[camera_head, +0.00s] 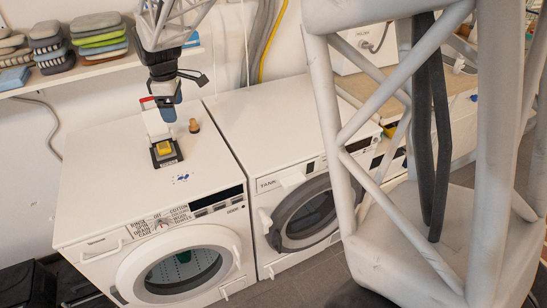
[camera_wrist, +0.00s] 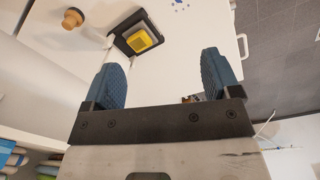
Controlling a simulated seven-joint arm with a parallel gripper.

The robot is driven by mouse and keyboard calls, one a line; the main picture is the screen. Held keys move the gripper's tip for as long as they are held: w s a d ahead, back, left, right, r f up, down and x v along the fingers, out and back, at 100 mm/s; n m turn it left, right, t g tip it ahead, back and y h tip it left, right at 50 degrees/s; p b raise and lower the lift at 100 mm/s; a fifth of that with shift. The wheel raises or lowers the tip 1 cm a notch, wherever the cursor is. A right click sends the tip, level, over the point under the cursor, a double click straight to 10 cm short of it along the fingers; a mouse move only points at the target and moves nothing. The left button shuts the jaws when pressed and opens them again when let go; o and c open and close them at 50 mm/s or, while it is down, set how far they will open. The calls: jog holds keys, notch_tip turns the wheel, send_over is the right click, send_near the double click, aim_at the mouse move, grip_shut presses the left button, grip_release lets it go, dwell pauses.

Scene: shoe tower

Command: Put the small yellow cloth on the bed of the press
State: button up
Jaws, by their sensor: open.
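The small yellow cloth (camera_head: 164,147) looks like a thick square pad. It lies on the dark bed of the press (camera_head: 167,161), on top of the left washing machine. The wrist view also shows the yellow cloth (camera_wrist: 139,40) on the black-edged bed (camera_wrist: 122,44). The press's white upper part (camera_head: 155,124) stands behind the bed and is partly hidden by my gripper. My gripper (camera_head: 168,113) is above and behind the cloth, apart from it. In the wrist view, its blue fingers (camera_wrist: 165,75) are spread with nothing between them.
A wooden knob-like piece (camera_head: 194,126) stands right of the press. Blue marks (camera_head: 181,178) show on the left washer's top (camera_head: 110,170). The right washer's top (camera_head: 265,115) is clear. Folded cloths (camera_head: 99,35) lie in stacks on the wall shelf (camera_head: 105,64).

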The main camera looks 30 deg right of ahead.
jog(key=s+d+r+m+t, duration=0.1)
jog(key=s+d+r+m, duration=0.2)
jog(key=s, duration=0.7)
jog(key=s+d+r+m, duration=0.3)
jog(key=s+d+m, duration=0.1)
jog(key=s, duration=0.6)
jog(key=s+d+f+m, duration=0.1)
jog(key=s+m, duration=0.1)
jog(key=s, duration=0.4)
jog(key=s+d+f+m, duration=0.1)
jog(key=s+m, duration=0.1)
jog(key=s, duration=0.5)
jog(key=s+d+f+m+t, duration=0.1)
jog(key=s+m, duration=0.1)
jog(key=s, duration=0.4)
jog(key=shift+s+d+f+m, duration=0.15)
jog(key=shift+s+d+m, duration=0.1)
jog(key=shift+m, duration=0.15)
